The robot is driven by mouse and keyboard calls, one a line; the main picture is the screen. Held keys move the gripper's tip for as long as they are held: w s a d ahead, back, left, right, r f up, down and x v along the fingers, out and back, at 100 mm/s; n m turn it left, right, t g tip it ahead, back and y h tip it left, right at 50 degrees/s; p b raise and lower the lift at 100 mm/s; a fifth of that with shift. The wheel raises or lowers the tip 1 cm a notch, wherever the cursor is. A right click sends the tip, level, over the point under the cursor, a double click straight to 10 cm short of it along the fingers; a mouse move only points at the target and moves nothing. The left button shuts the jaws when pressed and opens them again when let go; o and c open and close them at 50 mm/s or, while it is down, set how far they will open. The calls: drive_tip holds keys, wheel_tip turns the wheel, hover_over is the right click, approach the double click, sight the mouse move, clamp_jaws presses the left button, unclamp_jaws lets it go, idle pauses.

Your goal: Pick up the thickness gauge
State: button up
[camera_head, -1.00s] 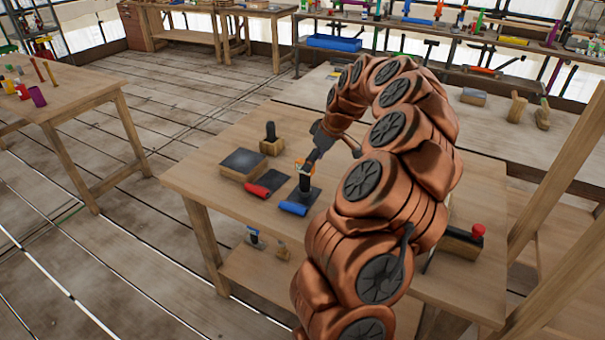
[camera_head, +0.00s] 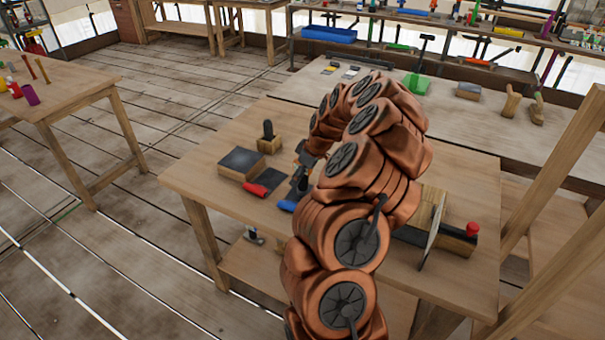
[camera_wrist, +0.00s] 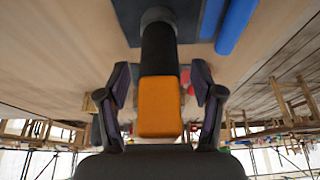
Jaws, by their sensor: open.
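A black upright post with an orange block end (camera_wrist: 160,108), which I take to be the thickness gauge, stands on a dark flat plate (camera_wrist: 128,18). No label on it can be read. In the wrist view, my gripper (camera_wrist: 160,85) is open, with one finger on each side of the post and orange end. A gap shows between each finger and the orange end. In the head view, my arm hides much of the gripper and the post, beside the blue cylinder (camera_head: 287,205).
On the workbench (camera_head: 220,130) are a red-handled tool (camera_head: 256,189), a dark-topped block (camera_head: 240,162) and a wooden block with a black knob (camera_head: 269,138). The blue cylinder also shows in the wrist view (camera_wrist: 236,25). A thin upright panel (camera_head: 433,230) and a red-knobbed block (camera_head: 458,240) lie right.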

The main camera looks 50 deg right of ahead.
drive_tip(key=shift+w+f, duration=0.1)
clamp_jaws()
idle(0.6)
